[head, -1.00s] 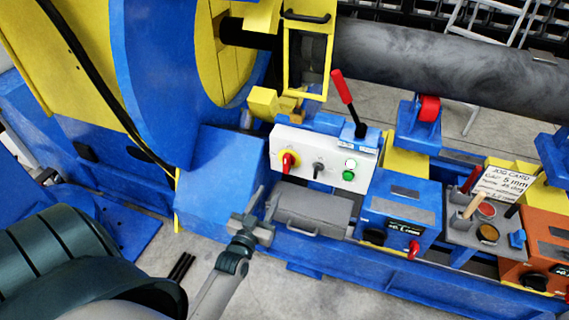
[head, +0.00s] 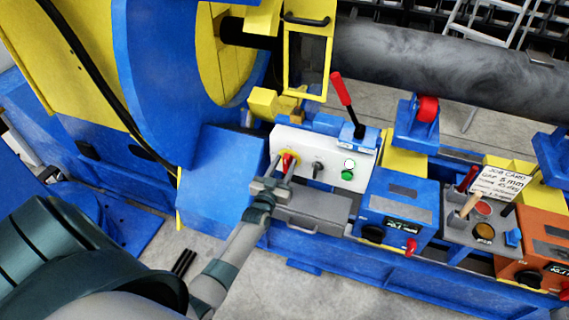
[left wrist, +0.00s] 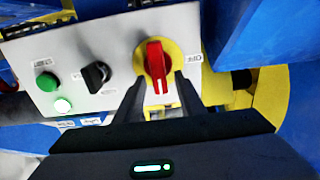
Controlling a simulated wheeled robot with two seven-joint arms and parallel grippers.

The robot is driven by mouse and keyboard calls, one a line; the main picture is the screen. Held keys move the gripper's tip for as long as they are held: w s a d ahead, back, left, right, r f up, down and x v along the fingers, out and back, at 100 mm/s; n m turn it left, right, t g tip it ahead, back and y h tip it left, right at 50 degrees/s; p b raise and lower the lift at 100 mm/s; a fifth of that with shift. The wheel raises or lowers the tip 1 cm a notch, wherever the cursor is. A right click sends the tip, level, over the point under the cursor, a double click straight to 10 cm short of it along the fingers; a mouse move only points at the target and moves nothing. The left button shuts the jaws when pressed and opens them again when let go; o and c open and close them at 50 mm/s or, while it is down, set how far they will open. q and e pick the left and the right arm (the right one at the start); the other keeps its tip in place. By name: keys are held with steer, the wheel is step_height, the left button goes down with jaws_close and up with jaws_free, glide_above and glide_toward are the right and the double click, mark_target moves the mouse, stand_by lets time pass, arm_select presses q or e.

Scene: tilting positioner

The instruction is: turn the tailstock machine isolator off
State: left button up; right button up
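The isolator is a red rotary handle (left wrist: 155,62) on a yellow round plate (left wrist: 172,50), at the left end of a white control panel (head: 300,146). In the head view the red handle (head: 287,158) is partly hidden by my left gripper. My left gripper (head: 281,168) is open, its two fingers pointing at the panel. In the left wrist view the fingertips (left wrist: 158,85) stand apart on either side of the lower part of the red handle. I cannot tell whether either finger touches it. My right gripper is not in view.
The panel also has a black selector (head: 318,166), a white lit button (head: 350,163) and a green button (head: 347,175). A red-tipped lever (head: 342,88) rises behind it. A grey box (head: 313,205) sits below the panel. A blue unit (head: 398,207) stands to the right.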

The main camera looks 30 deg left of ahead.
arm_select(q)
steer(key=shift+w, duration=0.1)
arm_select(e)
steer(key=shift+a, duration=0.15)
arm_select(q)
steer(key=shift+c, duration=0.2)
jaws_close()
